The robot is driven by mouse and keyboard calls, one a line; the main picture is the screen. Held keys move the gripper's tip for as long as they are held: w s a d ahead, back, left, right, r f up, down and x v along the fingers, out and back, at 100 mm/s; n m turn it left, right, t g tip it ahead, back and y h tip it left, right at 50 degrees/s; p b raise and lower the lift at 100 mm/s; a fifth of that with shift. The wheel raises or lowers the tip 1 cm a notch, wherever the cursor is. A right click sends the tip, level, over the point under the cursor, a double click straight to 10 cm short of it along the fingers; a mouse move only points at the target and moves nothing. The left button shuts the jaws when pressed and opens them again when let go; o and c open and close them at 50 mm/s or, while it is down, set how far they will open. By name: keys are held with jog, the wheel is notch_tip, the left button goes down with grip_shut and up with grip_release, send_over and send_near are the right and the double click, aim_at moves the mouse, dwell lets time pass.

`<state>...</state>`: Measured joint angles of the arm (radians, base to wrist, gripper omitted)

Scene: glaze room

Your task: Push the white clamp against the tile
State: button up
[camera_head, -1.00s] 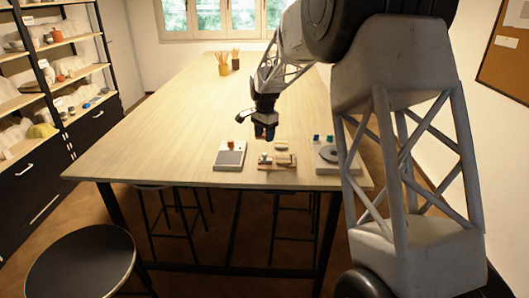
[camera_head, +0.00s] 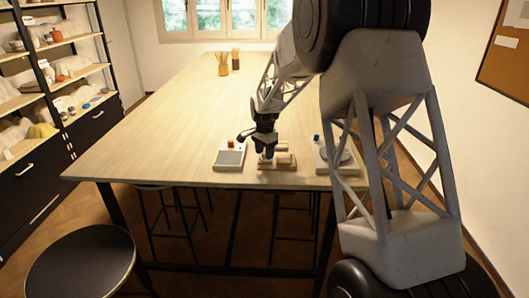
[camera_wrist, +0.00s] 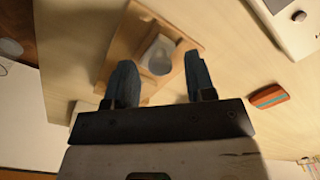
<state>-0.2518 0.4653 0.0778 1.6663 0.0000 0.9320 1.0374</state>
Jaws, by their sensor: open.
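My gripper (camera_head: 266,153) points down just above a small wooden board (camera_head: 276,168) near the front edge of the table. In the wrist view my gripper (camera_wrist: 160,62) is open, one dark finger on each side of a pale, rounded piece (camera_wrist: 158,52), which looks like the white clamp. This piece is on the wooden board (camera_wrist: 187,35); whether a finger touches it is unclear. In the head view my gripper largely covers it. A light wooden block (camera_head: 285,159) shows on the board just right of my gripper. I cannot clearly make out the tile.
A grey-topped device (camera_head: 229,158) with an orange knob stands left of the board. A white device (camera_head: 325,158) with a blue knob stands to the right, partly behind my arm. A striped red and teal block (camera_wrist: 268,96) lies on the table.

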grip_shut()
jog(key=shift+d+f, duration=0.1)
jog(key=shift+d, duration=0.9)
grip_release()
notch_tip(320, 180, up, 8)
dwell(0.7)
